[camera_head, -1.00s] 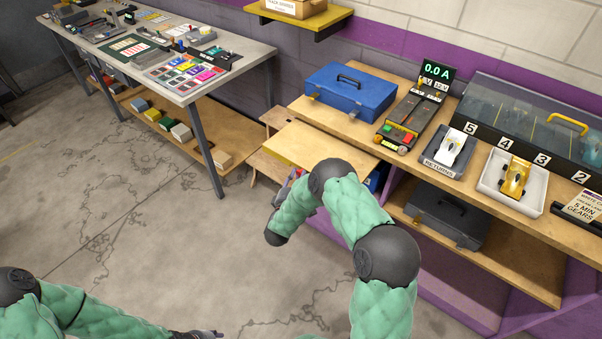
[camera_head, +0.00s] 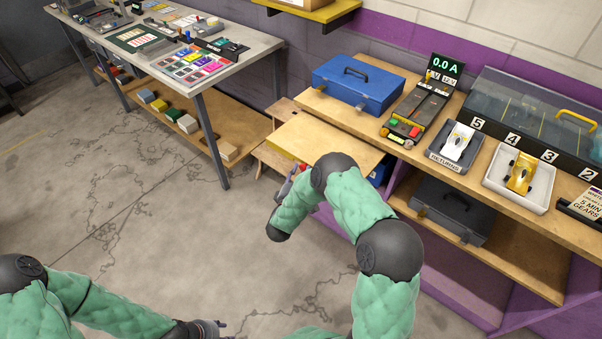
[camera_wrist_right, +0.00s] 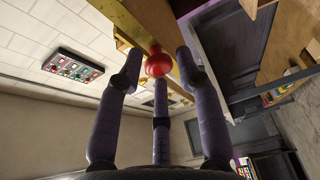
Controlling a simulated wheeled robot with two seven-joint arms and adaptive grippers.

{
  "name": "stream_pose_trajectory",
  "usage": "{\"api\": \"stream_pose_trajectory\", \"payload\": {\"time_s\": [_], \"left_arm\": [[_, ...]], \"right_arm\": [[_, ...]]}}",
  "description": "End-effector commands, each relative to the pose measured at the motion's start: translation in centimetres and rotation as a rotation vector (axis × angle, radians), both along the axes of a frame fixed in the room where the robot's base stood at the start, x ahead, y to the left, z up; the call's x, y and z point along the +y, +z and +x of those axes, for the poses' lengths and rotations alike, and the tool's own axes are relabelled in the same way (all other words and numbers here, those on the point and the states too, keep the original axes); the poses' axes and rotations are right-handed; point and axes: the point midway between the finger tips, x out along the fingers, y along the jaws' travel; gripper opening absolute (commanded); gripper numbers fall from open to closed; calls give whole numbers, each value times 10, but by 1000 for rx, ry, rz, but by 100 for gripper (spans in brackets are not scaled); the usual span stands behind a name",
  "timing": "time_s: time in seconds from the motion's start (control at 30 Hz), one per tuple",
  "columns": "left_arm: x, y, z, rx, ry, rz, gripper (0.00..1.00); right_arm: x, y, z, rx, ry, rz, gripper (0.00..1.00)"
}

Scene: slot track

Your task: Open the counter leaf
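The counter leaf (camera_head: 325,141) is a pale wooden panel at the left end of the counter, a little below its top. A red knob (camera_wrist_right: 158,63) on the leaf's edge shows in the right wrist view. My right gripper (camera_wrist_right: 157,62) is open, its purple fingers spread around the knob with gaps visible at the sides. In the head view the right gripper (camera_head: 290,180) is at the leaf's near edge, mostly hidden by my forearm. My left gripper (camera_head: 218,327) hangs low over the floor, away from the leaf; its finger opening is unclear.
The counter (camera_head: 400,152) carries a blue case (camera_head: 357,82), a power unit, and trays with cars. A grey case (camera_head: 452,210) sits on the shelf below. A cluttered workbench (camera_head: 255,55) stands at left. Open floor (camera_head: 140,190) lies left of my right arm.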

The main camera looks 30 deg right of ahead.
Motion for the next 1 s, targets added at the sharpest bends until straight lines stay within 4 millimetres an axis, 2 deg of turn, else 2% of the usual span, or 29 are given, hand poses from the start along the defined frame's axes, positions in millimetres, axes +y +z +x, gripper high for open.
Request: {"api": "stream_pose_trajectory", "payload": {"time_s": [0.6,0.8,1.0], "left_arm": [[0,0,0,0,0,0,40],[0,0,0,0,0,0,40],[0,0,0,0,0,0,40]], "right_arm": [[73,-1,-73,4,3,1,36],[81,-1,-82,4,1,2,36],[82,-1,-83,3,-1,1,36]]}}
